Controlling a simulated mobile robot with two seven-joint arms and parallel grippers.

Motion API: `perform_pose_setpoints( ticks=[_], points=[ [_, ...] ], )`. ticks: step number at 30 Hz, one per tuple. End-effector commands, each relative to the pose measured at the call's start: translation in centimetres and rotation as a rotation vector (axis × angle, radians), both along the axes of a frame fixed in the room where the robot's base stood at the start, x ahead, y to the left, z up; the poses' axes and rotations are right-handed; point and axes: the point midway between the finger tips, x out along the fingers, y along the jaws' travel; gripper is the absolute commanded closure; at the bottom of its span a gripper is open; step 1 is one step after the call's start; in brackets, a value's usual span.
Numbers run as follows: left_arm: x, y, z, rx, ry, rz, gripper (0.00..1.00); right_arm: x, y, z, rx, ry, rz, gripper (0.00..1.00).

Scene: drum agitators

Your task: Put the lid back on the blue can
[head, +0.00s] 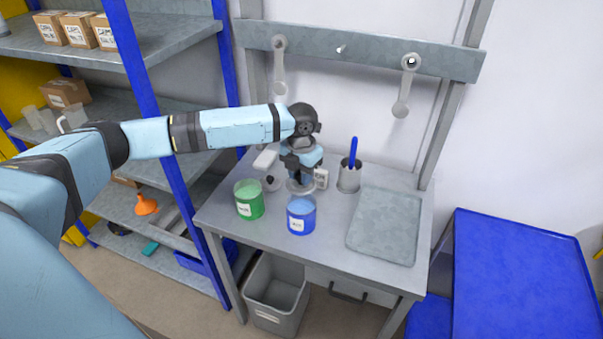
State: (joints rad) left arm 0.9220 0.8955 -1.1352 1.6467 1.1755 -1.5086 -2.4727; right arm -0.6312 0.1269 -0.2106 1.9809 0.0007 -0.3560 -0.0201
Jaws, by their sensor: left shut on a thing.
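The blue can (301,222) stands near the front middle of the grey workbench. Its top is uncovered and light blue contents show inside. My left gripper (301,180) is just behind the can, pointing down. It is shut on a round grey lid (300,190), which is partly hidden by the fingers. I cannot tell whether this lid touches the bench. Another lid-like disc with a black knob (270,180) lies to the left of the gripper. My right gripper is not in view.
An open green can (249,205) stands left of the blue can. A metal cup (348,181) with a blue-handled tool stands behind right. A grey tray (385,226) covers the bench's right side. A grey bin (276,294) is below the front edge.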

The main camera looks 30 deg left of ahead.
Motion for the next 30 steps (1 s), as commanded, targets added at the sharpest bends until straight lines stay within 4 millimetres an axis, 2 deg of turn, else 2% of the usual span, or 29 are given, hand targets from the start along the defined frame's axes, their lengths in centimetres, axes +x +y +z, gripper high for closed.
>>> perform_pose_setpoints(
  ticks=[1,12,21,30],
  points=[
    [0.0,0.0,-0.7,0.0,0.0,0.0,0.95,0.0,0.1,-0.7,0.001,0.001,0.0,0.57],
    [0.0,0.0,-4.1,0.001,0.0,0.0,0.95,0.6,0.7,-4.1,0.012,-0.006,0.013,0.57],
    [0.0,0.0,-5.7,0.001,0.0,0.001,0.95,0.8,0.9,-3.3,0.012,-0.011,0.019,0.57],
    [0.0,0.0,-5.8,0.0,0.0,0.001,0.95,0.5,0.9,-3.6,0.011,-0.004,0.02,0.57]
  ],
)
